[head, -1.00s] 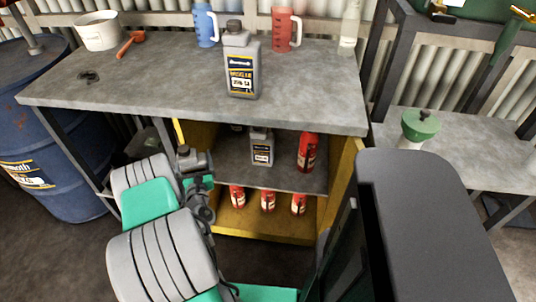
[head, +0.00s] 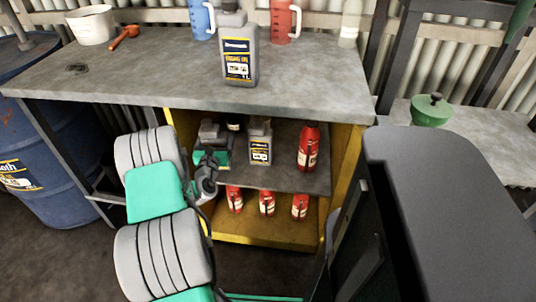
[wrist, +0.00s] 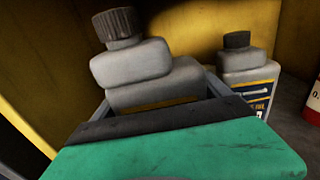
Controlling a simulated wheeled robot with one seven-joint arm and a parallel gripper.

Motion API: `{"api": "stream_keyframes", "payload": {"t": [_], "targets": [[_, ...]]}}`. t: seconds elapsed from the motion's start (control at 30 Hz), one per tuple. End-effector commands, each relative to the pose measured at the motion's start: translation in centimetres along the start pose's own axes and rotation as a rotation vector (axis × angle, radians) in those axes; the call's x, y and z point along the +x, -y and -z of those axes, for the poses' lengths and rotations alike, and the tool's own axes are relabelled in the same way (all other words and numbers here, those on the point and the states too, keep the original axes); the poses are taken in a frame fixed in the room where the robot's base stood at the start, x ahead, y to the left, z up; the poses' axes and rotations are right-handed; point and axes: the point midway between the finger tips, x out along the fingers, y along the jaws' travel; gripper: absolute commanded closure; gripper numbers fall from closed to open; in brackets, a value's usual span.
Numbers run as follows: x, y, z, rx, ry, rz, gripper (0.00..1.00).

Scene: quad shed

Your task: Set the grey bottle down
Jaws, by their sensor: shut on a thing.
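My gripper (head: 211,157) is inside the yellow cabinet's opening, at the left of its upper shelf (head: 285,177). It is shut on a grey bottle (head: 209,130) with a dark ribbed cap. In the wrist view the held grey bottle (wrist: 132,66) is close to upright, with its lower part hidden by my gripper's green and black body. I cannot tell whether its base touches the shelf. Another grey bottle (head: 260,142) with a dark and yellow label stands just to the right; it also shows in the wrist view (wrist: 245,70). A third grey bottle (head: 238,58) stands on the bench top.
A red extinguisher-like bottle (head: 308,148) stands at the shelf's right. Several small red bottles (head: 267,203) stand on the lower level. The yellow cabinet side (head: 346,160) is at right, and the grey bench top (head: 150,75) is above my gripper.

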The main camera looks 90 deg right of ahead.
Motion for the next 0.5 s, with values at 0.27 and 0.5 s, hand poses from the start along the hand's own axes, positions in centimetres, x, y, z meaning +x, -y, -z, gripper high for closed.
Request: {"api": "stream_keyframes", "payload": {"t": [0.27, 0.5], "targets": [[6.2, 1.6, -3.9, 0.005, 0.015, 0.101, 0.86], [7.1, 1.9, -3.3, 0.000, 0.006, 0.112, 0.86]]}}
